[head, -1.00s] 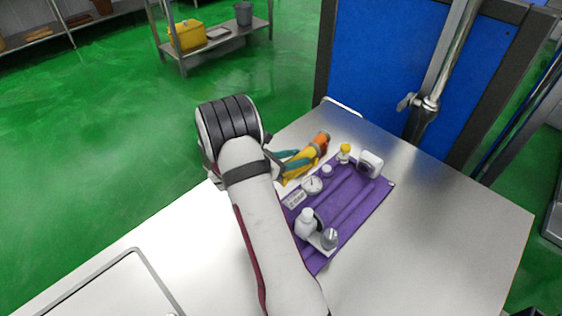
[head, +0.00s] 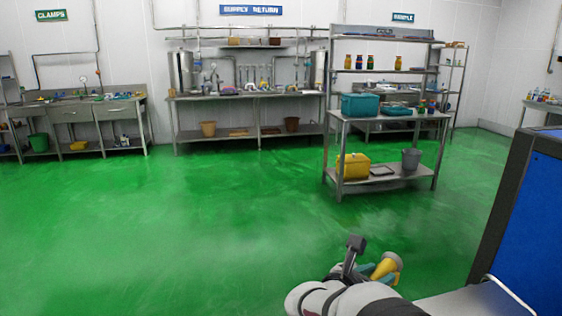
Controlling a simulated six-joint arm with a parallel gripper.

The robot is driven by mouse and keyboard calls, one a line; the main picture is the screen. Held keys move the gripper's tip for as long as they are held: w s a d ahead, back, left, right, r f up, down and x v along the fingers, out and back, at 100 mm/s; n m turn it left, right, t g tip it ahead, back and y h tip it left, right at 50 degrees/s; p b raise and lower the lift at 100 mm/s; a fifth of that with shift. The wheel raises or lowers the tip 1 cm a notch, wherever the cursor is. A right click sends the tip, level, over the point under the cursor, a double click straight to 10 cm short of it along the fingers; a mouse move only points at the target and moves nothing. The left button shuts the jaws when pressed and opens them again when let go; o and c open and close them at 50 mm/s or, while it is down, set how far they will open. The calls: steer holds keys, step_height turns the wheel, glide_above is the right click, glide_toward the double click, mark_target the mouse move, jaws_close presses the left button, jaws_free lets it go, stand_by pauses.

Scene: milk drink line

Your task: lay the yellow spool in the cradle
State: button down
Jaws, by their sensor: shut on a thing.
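My gripper (head: 377,273) shows at the bottom of the head view, with teal fingers shut on a yellow piece with a flared, tan-orange end, which looks like the yellow spool (head: 386,265). The spool is tilted and partly hidden by the fingers and by my arm. I cannot pick out the cradle in this view.
A steel table corner (head: 460,303) shows at the lower right, beside a blue panel (head: 515,220). A steel rack (head: 385,185) holds a teal bin (head: 360,105), a yellow bin (head: 352,166) and a grey bucket (head: 411,159). Benches line the back wall. Green floor lies open between.

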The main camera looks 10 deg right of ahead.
steer(key=a+r+n+t+y, duration=0.2)
steer(key=a+r, duration=0.4)
steer(key=a, duration=0.3)
steer(key=s+a+r+n+t+y, duration=0.1)
steer(key=a+r+n+t+y, duration=0.2)
steer(key=a, duration=0.6)
step_height(320, 180, up, 3)
steer(key=n+y, duration=0.2)
steer(key=shift+a+n, duration=0.15)
steer(key=shift+n, duration=0.25)
